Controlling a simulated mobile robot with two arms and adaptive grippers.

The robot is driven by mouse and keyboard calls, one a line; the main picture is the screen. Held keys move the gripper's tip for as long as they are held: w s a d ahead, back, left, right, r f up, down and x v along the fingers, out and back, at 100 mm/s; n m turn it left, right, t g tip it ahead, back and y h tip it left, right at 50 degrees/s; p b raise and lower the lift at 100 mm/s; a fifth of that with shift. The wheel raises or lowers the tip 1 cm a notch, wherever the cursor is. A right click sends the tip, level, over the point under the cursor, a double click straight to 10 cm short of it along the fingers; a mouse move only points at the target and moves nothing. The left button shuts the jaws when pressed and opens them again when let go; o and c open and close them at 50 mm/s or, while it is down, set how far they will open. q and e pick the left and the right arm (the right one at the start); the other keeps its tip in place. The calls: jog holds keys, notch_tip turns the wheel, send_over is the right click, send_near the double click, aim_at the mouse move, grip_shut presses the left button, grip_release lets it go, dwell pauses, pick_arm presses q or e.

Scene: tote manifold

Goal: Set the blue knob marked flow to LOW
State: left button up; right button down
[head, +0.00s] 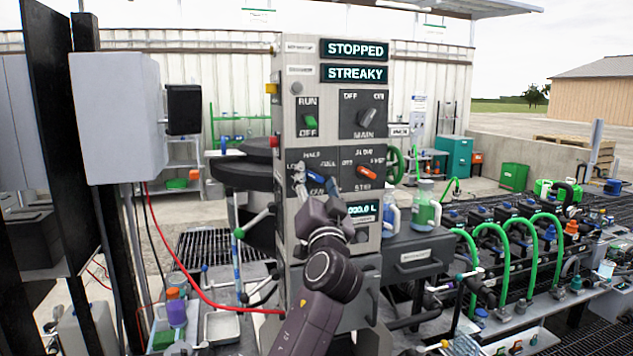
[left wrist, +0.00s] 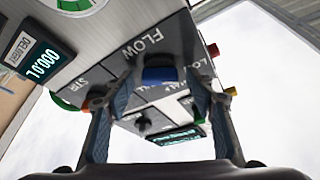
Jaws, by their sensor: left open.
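The grey control panel (head: 340,90) stands in the middle of the head view. Its blue knob (head: 316,177) is on the left side of the lower row, with LOW, HALF and FULL marks around it. My left gripper (head: 314,188) is at this knob, its arm rising from below and partly hiding it. In the left wrist view, the blue knob (left wrist: 160,75) lies between the two spread fingers, below the word FLOW. The fingers are open, with one on each side of it; contact cannot be told. The knob's exact pointing is unclear. My right gripper is not in view.
Above are the green RUN switch (head: 309,119) and the MAIN knob (head: 367,118). The displays read STOPPED and STREAKY. A jug with green liquid (head: 426,207) stands at the right of the panel.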

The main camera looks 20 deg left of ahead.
pick_arm(q)
jog(key=v, duration=1.2)
